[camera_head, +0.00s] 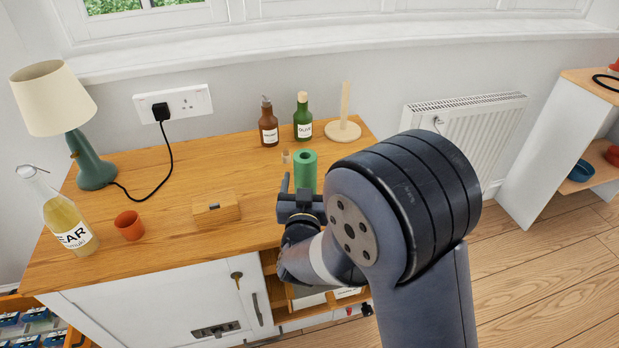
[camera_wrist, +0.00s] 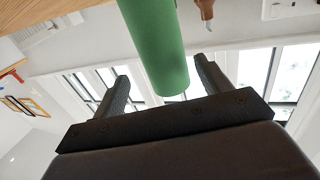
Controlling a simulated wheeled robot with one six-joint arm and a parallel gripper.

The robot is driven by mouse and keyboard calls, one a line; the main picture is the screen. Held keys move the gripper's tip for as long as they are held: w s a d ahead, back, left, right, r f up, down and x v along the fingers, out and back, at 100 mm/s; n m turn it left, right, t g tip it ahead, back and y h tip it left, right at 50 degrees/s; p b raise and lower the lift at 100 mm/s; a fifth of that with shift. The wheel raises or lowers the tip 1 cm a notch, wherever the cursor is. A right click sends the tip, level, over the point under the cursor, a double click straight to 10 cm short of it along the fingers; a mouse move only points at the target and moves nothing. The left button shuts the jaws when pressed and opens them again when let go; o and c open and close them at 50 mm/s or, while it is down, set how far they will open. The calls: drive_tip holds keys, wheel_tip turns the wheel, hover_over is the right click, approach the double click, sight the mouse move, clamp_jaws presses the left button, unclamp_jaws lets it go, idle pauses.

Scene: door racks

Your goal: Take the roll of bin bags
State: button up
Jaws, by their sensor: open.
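A green roll (camera_head: 306,168), which looks like the roll of bin bags, stands upright on the wooden cabinet top. A hollow core shows in its upper end. My gripper (camera_head: 298,190) is right in front of it in the head view, and my arm hides part of that area. In the wrist view the green roll (camera_wrist: 155,40) comes down between the two spread fingers of my gripper (camera_wrist: 162,75). A gap shows on either side of it. The gripper is open and does not hold the roll.
A brown bottle (camera_head: 268,125), a green bottle (camera_head: 303,118) and a wooden stand with an upright post (camera_head: 344,125) are behind the roll. A small wooden box (camera_head: 216,208) and an orange cup (camera_head: 129,225) are to the left, with bare wood between.

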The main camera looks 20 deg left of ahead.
drive_tip(key=shift+a+x, duration=0.15)
drive_tip(key=shift+x, duration=1.55)
drive_tip(key=shift+a+x, duration=0.15)
drive_tip(key=shift+x, duration=1.55)
drive_tip(key=shift+s, duration=0.1)
drive_tip(key=shift+c, duration=0.4)
drive_tip(key=shift+r, duration=0.1)
drive_tip(key=c, duration=1.1)
